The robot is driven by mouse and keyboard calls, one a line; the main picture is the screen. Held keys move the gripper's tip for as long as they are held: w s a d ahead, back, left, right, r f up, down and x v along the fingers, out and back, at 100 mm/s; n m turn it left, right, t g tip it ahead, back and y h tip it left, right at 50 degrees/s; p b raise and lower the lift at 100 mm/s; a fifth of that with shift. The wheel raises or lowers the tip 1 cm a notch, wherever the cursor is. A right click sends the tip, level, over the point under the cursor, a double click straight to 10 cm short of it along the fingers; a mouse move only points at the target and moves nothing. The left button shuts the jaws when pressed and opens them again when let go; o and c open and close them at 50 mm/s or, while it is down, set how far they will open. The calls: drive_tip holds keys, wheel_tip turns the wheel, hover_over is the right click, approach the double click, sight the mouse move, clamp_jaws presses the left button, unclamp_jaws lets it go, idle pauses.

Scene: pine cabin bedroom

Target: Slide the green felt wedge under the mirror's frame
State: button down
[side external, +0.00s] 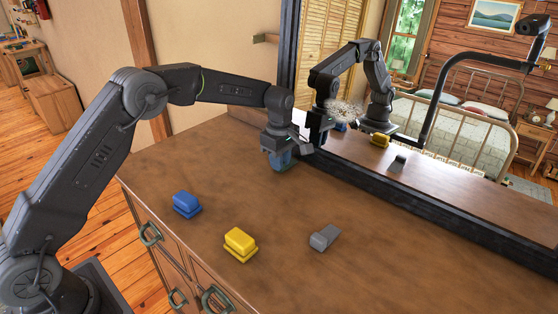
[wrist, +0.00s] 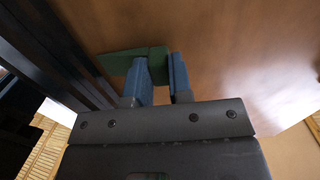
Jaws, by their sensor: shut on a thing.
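The green felt wedge (wrist: 119,62) shows in the wrist view, held between the blue fingers of my gripper (wrist: 160,62). Its thin end points left, at the dark edge of the mirror's frame (wrist: 62,52). I cannot tell whether the tip touches the frame or lies under it. In the side view my gripper (side external: 281,162) is low over the dresser top, close to the left end of the frame's bottom rail (side external: 430,205). The wedge cannot be made out there, hidden by the gripper.
On the wooden dresser top (side external: 200,150) stand a blue block (side external: 186,204), a yellow block (side external: 240,243) and a grey wedge-shaped piece (side external: 323,238), all in front of the mirror (side external: 460,185). The mirror reflects them and my arm. The dresser top right of the grey piece is clear.

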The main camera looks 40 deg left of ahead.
drive_tip(key=shift+w, duration=0.85)
idle(0.3)
drive_tip(key=c, duration=0.9)
unclamp_jaws()
drive_tip(key=shift+c, duration=0.2)
wheel_tip(320, 180, up, 14)
drive_tip(key=s+r+m+t, duration=0.1)
drive_tip(key=s+r+m, duration=0.3)
drive_tip(key=s+r, duration=0.3)
drive_tip(key=s+d+r+m+t, duration=0.1)
drive_tip(key=s+r+m+t, duration=0.15)
drive_tip(key=s+m, duration=0.65)
drive_tip(key=s+f+m+t, duration=0.1)
drive_tip(key=s+f, duration=0.3)
drive_tip(key=s, duration=0.7)
drive_tip(key=s+d+f+m+t, duration=0.1)
drive_tip(key=s+f+m, duration=0.3)
drive_tip(key=s, duration=0.6)
drive_tip(key=shift+s, duration=0.4)
